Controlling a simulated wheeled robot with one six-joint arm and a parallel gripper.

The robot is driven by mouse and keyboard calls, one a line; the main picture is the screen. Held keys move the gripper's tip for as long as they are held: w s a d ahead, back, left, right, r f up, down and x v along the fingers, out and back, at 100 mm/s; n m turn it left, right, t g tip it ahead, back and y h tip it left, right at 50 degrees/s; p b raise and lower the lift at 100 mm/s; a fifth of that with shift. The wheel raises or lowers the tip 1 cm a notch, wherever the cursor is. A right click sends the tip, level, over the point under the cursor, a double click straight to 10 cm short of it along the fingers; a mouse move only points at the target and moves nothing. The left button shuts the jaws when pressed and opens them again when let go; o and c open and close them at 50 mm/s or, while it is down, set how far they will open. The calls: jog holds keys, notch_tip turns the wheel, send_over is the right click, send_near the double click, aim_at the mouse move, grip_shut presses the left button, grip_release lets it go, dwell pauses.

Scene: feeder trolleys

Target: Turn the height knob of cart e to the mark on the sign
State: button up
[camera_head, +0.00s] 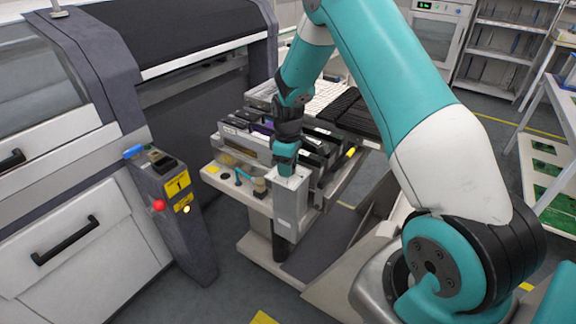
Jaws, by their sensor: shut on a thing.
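A feeder trolley (210,174) with a pale top stands in the middle; no letter e is readable on it. A grey box (291,208) sits at its front corner above a dark column. My gripper (285,169) points down at the top of this box and is shut on the height knob. The knob is hidden by the fingers, so its angle cannot be told. A yellow sign with a black figure 1 (177,186) is on the dark post at left; no knob mark is legible.
Several dark feeders (318,135) fill the trolley behind my gripper. A blue lever (243,175) and a tan knob (260,186) are left of the box. The dark post (187,235) carries a red button (159,205). Shelves (507,45) stand at the back right.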

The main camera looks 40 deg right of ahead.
jog(key=n, duration=0.7)
jog(key=shift+w+r+b, duration=0.15)
jog(key=shift+r+b, duration=0.1)
jog(key=shift+b, duration=0.1)
dwell(0.4)
jog(key=o, duration=0.7)
jog(key=shift+o, duration=1.2)
jog(key=shift+f, duration=0.1)
notch_tip(320, 180, up, 18)
jog(key=b, duration=0.2)
jog(key=shift+f, duration=0.25)
